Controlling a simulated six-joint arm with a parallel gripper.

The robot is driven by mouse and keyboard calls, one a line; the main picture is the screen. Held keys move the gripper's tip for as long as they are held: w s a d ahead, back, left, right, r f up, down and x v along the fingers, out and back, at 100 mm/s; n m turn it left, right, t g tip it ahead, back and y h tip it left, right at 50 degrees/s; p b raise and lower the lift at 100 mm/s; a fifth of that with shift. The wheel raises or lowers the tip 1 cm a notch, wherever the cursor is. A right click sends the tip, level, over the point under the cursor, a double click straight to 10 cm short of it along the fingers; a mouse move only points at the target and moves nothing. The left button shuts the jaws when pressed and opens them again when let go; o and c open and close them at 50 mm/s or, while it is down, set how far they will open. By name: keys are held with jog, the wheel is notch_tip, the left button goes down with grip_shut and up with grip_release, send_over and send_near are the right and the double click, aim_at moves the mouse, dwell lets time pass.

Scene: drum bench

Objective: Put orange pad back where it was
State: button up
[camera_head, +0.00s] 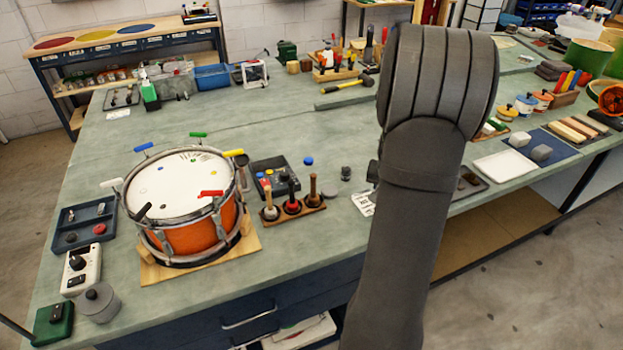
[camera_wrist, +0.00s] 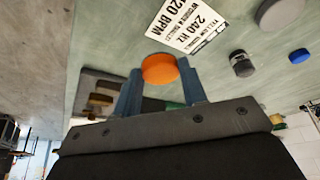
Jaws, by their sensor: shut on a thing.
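The orange pad (camera_wrist: 160,68) is a small round disc held between the two blue fingers of my gripper (camera_wrist: 161,78) in the wrist view. The gripper is shut on it, above the green bench top; how high is hard to tell. In the head view my own arm hides the gripper and the orange pad. A blue pad (camera_head: 308,161) lies loose on the bench, and it also shows in the wrist view (camera_wrist: 299,56).
An orange drum (camera_head: 190,237) stands on a wooden board at left. A grey disc (camera_wrist: 280,12), a dark knob (camera_wrist: 242,63) and a printed card (camera_wrist: 190,22) lie near my gripper.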

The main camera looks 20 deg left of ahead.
jog(key=shift+n, duration=0.4)
jog(key=w+a, duration=0.1)
jog(key=a, duration=0.2)
jog(key=w+a, duration=0.1)
jog(key=a, duration=0.2)
jog(key=w+a+r, duration=0.1)
jog(key=a, duration=0.2)
jog(key=shift+w+a+r, duration=0.1)
jog(key=shift+w+a, duration=0.05)
jog(key=shift+w, duration=0.1)
jog(key=r, duration=0.2)
send_over(319, 177)
jog(key=s, duration=0.2)
jog(key=shift+n+y, duration=0.3)
notch_tip(319, 177, down, 8)
jog(key=shift+w+f, duration=0.15)
jog(key=shift+f, duration=0.15)
jog(key=o, duration=1)
